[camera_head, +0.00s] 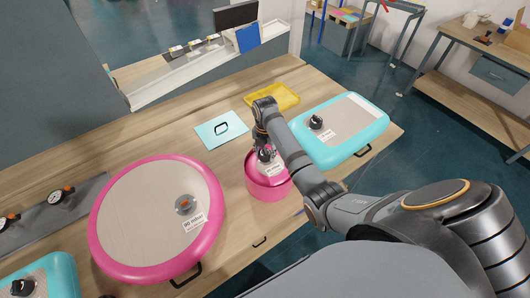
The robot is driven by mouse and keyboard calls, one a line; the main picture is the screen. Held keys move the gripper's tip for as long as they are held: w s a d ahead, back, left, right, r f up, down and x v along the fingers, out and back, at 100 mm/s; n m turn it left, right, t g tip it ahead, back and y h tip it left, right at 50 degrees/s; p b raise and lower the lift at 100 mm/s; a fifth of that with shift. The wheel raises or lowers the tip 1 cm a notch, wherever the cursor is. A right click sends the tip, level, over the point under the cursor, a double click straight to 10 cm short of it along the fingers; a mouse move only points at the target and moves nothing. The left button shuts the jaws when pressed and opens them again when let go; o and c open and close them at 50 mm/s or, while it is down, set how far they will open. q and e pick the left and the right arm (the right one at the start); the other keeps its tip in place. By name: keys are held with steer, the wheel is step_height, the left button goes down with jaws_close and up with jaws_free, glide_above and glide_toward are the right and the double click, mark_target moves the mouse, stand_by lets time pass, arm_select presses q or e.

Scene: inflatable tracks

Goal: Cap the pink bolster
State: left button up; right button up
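A dark cap-like piece (266,156) shows at the fingertips, at the bolster's top. I cannot tell whether the fingers are closed on it or whether it sits on the valve. The fingers and wrist hide part of the bolster's top. My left gripper is not in view.
A turquoise inflatable (355,125) with a black cap (316,122) lies right. A light-blue panel (221,129) and a yellow tray (275,96) lie behind. Gauges (62,194) stand far left.

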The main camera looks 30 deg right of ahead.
steer(key=o, duration=0.5)
steer(key=shift+r, duration=0.1)
step_height(320, 180, up, 7)
steer(key=shift+r, duration=0.15)
stand_by(0.6)
